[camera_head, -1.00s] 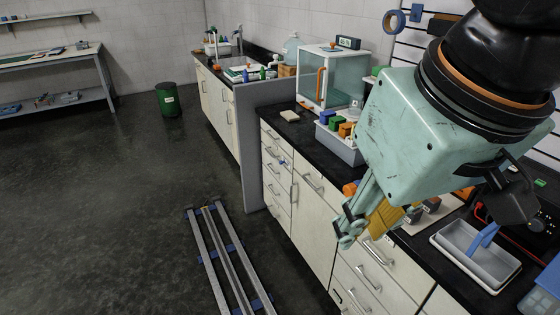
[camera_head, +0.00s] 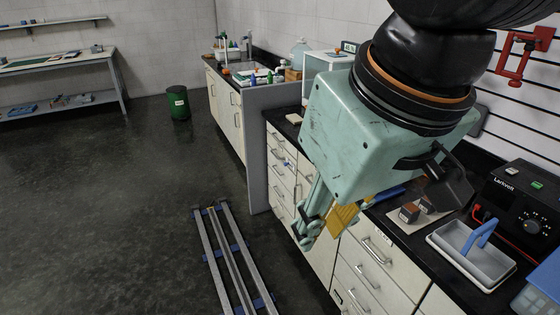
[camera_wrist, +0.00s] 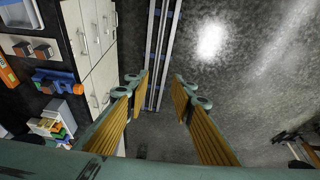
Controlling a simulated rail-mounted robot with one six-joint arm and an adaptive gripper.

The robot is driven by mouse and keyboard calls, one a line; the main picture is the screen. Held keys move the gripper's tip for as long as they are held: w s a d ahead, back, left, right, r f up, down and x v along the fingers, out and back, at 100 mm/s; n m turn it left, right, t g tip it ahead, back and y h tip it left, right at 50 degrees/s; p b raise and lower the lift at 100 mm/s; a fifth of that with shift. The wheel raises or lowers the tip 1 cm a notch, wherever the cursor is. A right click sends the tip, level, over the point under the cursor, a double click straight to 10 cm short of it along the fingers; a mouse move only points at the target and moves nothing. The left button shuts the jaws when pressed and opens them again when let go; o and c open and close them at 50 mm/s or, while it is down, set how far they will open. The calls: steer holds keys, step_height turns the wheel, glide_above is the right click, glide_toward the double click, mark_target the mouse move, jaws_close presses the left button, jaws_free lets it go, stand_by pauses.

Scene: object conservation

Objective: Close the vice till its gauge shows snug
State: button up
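My gripper (camera_head: 318,224) hangs in front of the bench drawers in the head view, pointing down. In the wrist view its two yellow-padded fingers (camera_wrist: 159,88) are spread apart with only floor between them, so it is open and empty. A blue device with red-orange parts (camera_wrist: 57,82), perhaps the vice, sits on the black bench at the left of the wrist view, apart from the fingers. In the head view only a blue bar (camera_head: 388,194) of it seems to show behind my gripper. No gauge can be read, and the jaws are too small to judge.
Small blocks (camera_head: 410,212) on a board, a grey tray (camera_head: 470,262) with a blue handle and a black power unit (camera_head: 520,207) stand on the bench. A red clamp (camera_head: 522,55) hangs on the wall rails.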

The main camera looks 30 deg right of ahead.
steer(key=shift+o, duration=0.4)
steer(key=o, duration=0.6)
steer(key=shift+c, duration=0.2)
steer(key=w+d+f+n+g+h, duration=0.4)
steer(key=w+d+f+g, duration=0.15)
steer(key=d, duration=0.35)
steer(key=w+d+f+n+g+h, duration=0.4)
steer(key=w+d+f+h, duration=0.15)
steer(key=w+d, duration=0.2)
steer(key=w+d+f+n+t+h, duration=0.2)
steer(key=w+f+n, duration=0.4)
steer(key=w+f, duration=0.4)
steer(key=w+d+f+n+t+h+p, duration=0.1)
steer(key=w+d+f+n+t+h, duration=0.2)
steer(key=w+f+n+h, duration=0.3)
steer(key=shift+w+d+f+n+p, duration=0.3)
steer(key=shift+w+d+f+n, duration=0.2)
steer(key=shift+w+f, duration=1.45)
steer(key=shift+d+h, duration=0.1)
steer(key=shift+h, duration=0.15)
